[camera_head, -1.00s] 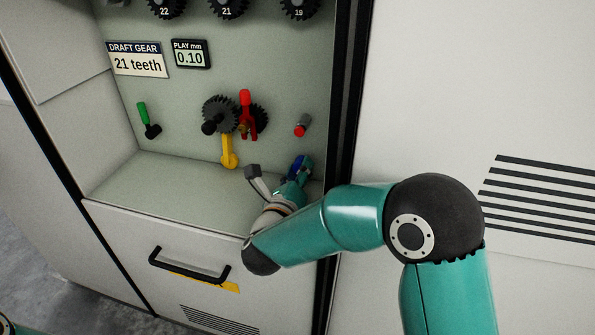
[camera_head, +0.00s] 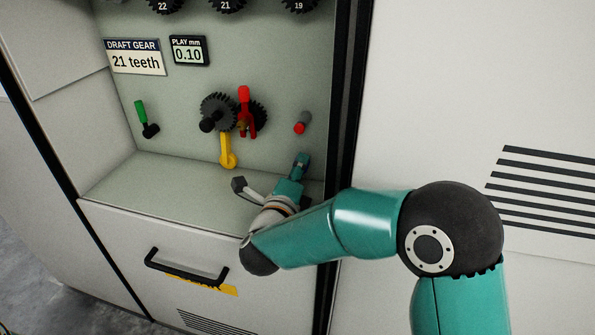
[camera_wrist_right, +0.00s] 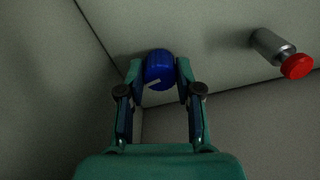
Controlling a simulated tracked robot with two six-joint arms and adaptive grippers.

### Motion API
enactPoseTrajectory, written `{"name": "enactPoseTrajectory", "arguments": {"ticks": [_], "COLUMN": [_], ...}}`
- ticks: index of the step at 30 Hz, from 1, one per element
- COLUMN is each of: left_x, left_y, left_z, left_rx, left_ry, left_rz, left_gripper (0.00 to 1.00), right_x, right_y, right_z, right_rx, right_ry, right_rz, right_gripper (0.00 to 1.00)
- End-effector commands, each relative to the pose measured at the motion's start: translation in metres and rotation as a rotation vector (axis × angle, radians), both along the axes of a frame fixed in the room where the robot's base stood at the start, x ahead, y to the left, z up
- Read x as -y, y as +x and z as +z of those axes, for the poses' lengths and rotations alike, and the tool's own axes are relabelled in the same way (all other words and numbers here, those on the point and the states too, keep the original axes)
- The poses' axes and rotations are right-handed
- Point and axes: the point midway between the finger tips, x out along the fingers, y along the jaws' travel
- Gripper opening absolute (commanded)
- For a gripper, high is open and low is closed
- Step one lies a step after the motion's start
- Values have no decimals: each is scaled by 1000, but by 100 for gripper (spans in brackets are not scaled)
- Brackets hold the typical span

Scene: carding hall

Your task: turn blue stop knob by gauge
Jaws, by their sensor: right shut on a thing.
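The blue knob (camera_wrist_right: 159,70) shows in the right wrist view, round, with a short white mark running at a slant across its lower part. My right gripper (camera_wrist_right: 160,74) is shut on it, one finger on each side. In the head view my right gripper (camera_head: 301,164) is at the lower right corner of the recess, and the knob is hidden behind it. The gauge (camera_head: 189,51), labelled PLAY mm, reads 0.10. My left gripper is out of view.
A grey peg with a red end (camera_head: 302,123) sits just above my right gripper. Further left are a red lever (camera_head: 244,98), dark gears (camera_head: 217,111), a yellow lever (camera_head: 227,150) and a green lever (camera_head: 141,112). The black door frame (camera_head: 346,110) is close on the right.

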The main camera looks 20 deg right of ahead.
Motion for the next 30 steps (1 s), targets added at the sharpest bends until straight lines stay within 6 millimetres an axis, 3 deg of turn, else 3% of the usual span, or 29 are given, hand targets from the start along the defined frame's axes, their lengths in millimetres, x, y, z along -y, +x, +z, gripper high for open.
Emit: {"name": "enactPoseTrajectory", "arguments": {"ticks": [16, 17, 21, 30], "left_x": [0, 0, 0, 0], "left_y": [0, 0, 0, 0], "left_z": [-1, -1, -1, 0], "left_rx": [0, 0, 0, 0], "left_ry": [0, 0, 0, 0], "left_rz": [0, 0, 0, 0], "left_gripper": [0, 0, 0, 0], "right_x": [-4, -4, -3, -1], "right_y": [0, 0, 0, 0], "right_z": [-3, -3, -3, -1], "right_rx": [-30, -30, -28, -24], "right_ry": [-32, -32, -32, -31], "right_rz": [11, 11, 9, 4], "right_gripper": [0, 38, 60, 60]}}
